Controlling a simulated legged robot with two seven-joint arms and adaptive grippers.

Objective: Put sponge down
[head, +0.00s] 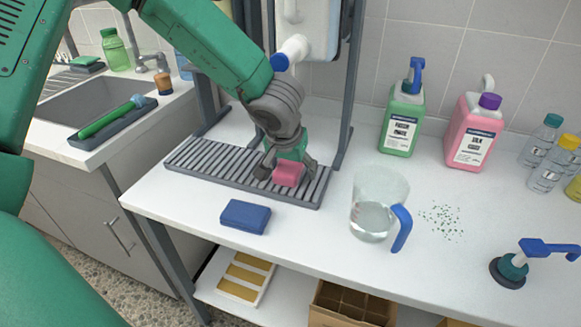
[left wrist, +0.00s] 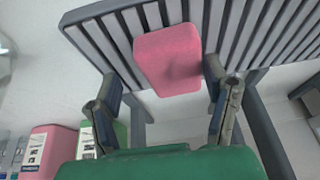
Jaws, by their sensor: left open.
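A pink sponge (head: 288,173) rests on the grey slatted drain rack (head: 205,163) on the white counter. My left gripper (head: 287,172) is over the rack with its fingers to either side of the sponge. In the left wrist view the pink sponge (left wrist: 168,60) lies on the slats of the rack (left wrist: 110,32), beyond the open fingertips of my left gripper (left wrist: 165,92). The fingers look apart from the sponge there. My right gripper is not in view.
A blue block (head: 245,216) lies in front of the rack. A clear jug (head: 375,205) with a blue handle stands to the right. A green bottle (head: 402,118) and a pink bottle (head: 473,130) stand behind. Green specks (head: 442,221) lie right of the jug. A blue-handled tool (head: 530,262) stands near the front edge.

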